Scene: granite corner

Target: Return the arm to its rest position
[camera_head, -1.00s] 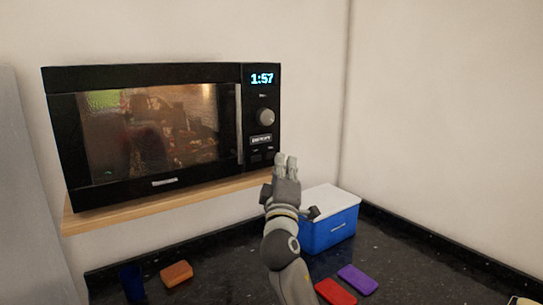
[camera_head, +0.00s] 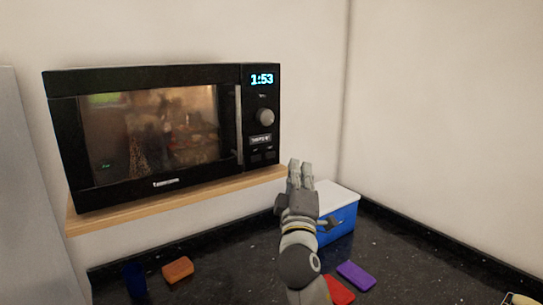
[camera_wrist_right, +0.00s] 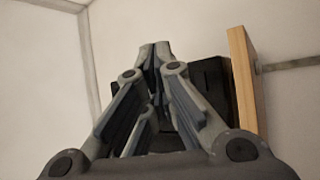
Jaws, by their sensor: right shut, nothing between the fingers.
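My right gripper (camera_head: 300,172) is in the middle of the head view, in front of the blue box and just right of the microwave's lower right corner. In the right wrist view the same gripper (camera_wrist_right: 155,50) has its fingers together with nothing between them. The black microwave (camera_head: 60,140) has a shut door and a lit display that reads 1:53. It stands on a wooden shelf (camera_head: 180,204). Behind the fingers, the wrist view shows part of the dark microwave (camera_wrist_right: 212,90) and the shelf's edge (camera_wrist_right: 243,85). My left gripper is not in view.
A blue box with a white lid (camera_head: 345,215) stands on the dark granite counter (camera_head: 225,265). An orange sponge (camera_head: 178,269), a dark blue cup (camera_head: 134,281), a red block (camera_head: 340,291) and a purple block (camera_head: 356,275) also lie there. The right side of the counter is mostly clear.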

